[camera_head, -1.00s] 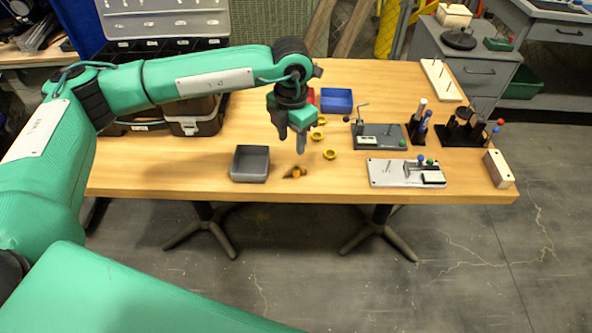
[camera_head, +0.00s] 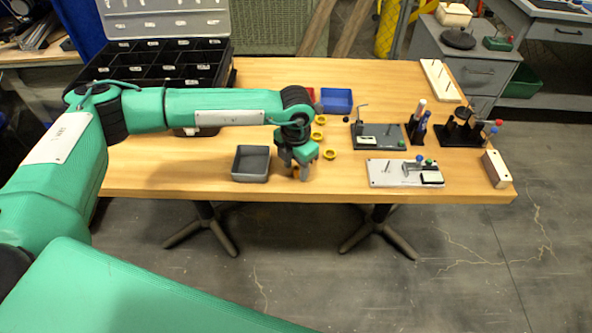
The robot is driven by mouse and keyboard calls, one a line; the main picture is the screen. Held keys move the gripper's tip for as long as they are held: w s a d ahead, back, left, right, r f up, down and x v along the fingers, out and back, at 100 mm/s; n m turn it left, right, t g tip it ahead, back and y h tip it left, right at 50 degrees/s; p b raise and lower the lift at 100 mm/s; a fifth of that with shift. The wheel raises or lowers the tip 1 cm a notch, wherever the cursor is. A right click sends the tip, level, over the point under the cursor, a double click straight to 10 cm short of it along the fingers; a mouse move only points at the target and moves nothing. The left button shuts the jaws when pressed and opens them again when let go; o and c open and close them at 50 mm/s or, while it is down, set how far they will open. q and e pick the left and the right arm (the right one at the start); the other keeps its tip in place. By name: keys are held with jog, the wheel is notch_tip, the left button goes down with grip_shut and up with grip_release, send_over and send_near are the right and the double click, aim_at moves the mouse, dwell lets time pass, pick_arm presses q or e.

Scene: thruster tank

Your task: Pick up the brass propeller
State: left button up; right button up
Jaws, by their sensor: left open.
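The brass propeller (camera_head: 295,173) is a small brownish-gold piece on the wooden table, right of the grey tray and near the table's front edge. It is mostly hidden by my left gripper. My left gripper (camera_head: 296,172) points down right over the propeller, with its fingers apart at about its height. I cannot tell whether the fingers touch it. My right gripper is not in the head view.
A grey tray (camera_head: 238,167) stands just left of the gripper. Several yellow rings (camera_head: 329,155) lie close to its right. Fixtures (camera_head: 380,173) stand farther right. The table's front edge (camera_head: 330,197) is near.

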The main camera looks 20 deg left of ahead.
pick_arm(q)
grip_shut()
jog(key=shift+r, duration=0.1)
